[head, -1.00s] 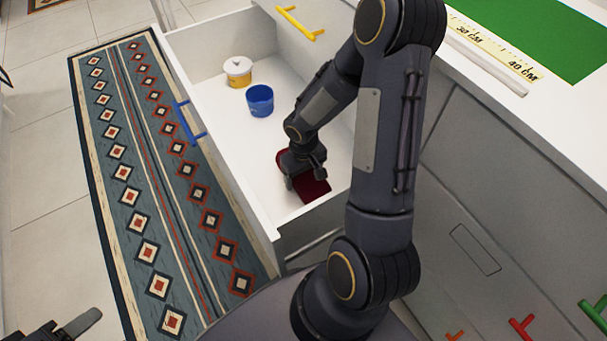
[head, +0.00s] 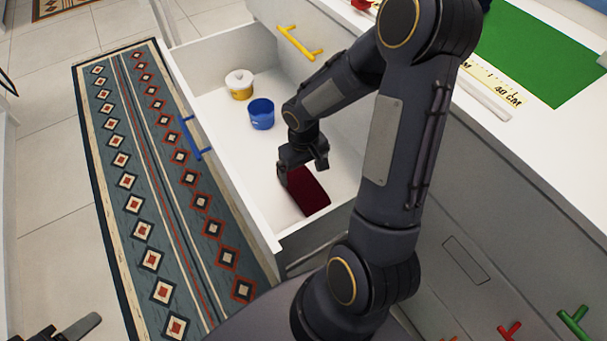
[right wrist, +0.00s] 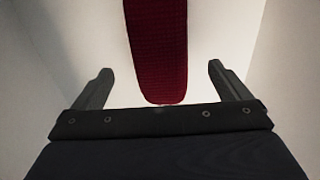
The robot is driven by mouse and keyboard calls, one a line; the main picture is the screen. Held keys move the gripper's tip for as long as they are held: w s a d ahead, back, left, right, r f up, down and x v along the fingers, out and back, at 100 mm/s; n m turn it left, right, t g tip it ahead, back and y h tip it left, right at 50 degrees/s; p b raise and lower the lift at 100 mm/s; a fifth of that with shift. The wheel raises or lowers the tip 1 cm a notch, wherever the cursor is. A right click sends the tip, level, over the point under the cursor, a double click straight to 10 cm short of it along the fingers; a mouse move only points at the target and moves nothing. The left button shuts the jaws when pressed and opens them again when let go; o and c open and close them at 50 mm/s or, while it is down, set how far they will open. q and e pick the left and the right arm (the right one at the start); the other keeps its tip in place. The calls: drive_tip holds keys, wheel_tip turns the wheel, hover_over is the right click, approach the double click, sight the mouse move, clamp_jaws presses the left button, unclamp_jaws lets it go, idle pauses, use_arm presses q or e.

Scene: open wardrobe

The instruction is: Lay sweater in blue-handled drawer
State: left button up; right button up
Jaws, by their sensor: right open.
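The dark red folded sweater (head: 309,192) lies on the white floor of the open blue-handled drawer, near its front-right end. In the right wrist view the sweater (right wrist: 157,50) lies beyond and between the fingers, touching neither. My right gripper (head: 302,165) is over the sweater's far end, inside the drawer; in the right wrist view it (right wrist: 160,85) is open and empty. The blue handle (head: 192,137) is on the drawer's (head: 230,187) left outer face. A finger of my left gripper (head: 80,328) shows at the lower left edge; its opening cannot be told.
A yellow pot with a white lid (head: 240,84) and a blue cup (head: 262,114) stand in the drawer's far part. A yellow-handled drawer (head: 300,42) sits above, beside my right arm. A patterned rug (head: 160,190) lies on the floor at the left.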

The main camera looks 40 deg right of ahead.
wheel_tip(320, 180, up, 3)
wheel_tip(320, 180, up, 11)
drive_tip(key=t+y, duration=0.1)
drive_tip(key=t, duration=0.1)
hover_over(303, 183)
drive_tip(key=s+a, duration=0.4)
drive_tip(key=s, duration=0.1)
drive_tip(key=s+a+r+t+y, duration=0.2)
drive_tip(key=s+a+r+t, duration=0.1)
drive_tip(key=s+a+r, duration=0.3)
drive_tip(key=s, duration=0.2)
drive_tip(key=shift+s+a+t+y+p, duration=0.15)
drive_tip(key=shift+s+t+y+p, duration=0.15)
drive_tip(key=shift+y+p, duration=0.1)
drive_tip(key=shift+r, duration=0.2)
